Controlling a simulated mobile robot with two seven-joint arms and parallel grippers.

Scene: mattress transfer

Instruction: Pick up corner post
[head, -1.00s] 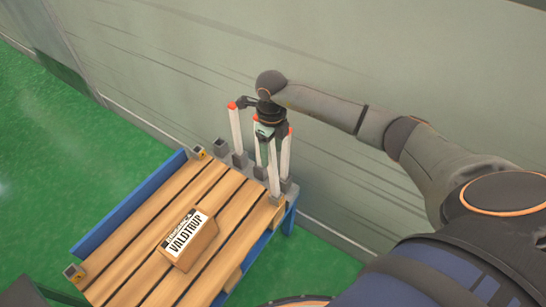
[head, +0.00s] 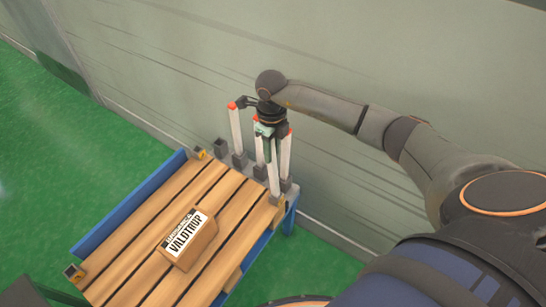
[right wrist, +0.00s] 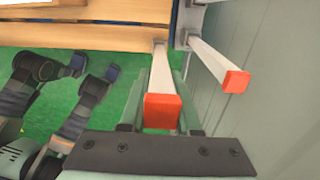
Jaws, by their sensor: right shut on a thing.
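Several white corner posts with red tops stand in grey sockets at the far end of a wooden pallet. In the head view, one post (head: 236,133) is at the left, one (head: 287,157) at the right, and one (head: 258,148) between them. My right gripper (head: 268,140) points down over the front post (head: 273,176), and its body hides that post's top. In the right wrist view my right gripper (right wrist: 161,108) is shut on this post (right wrist: 163,111), one finger on each side of the red top. My left gripper is not in view.
A cardboard box (head: 188,243) sits on the pallet (head: 140,228), which has a blue side edge (head: 130,205). Another post (right wrist: 220,66) stands near the held one.

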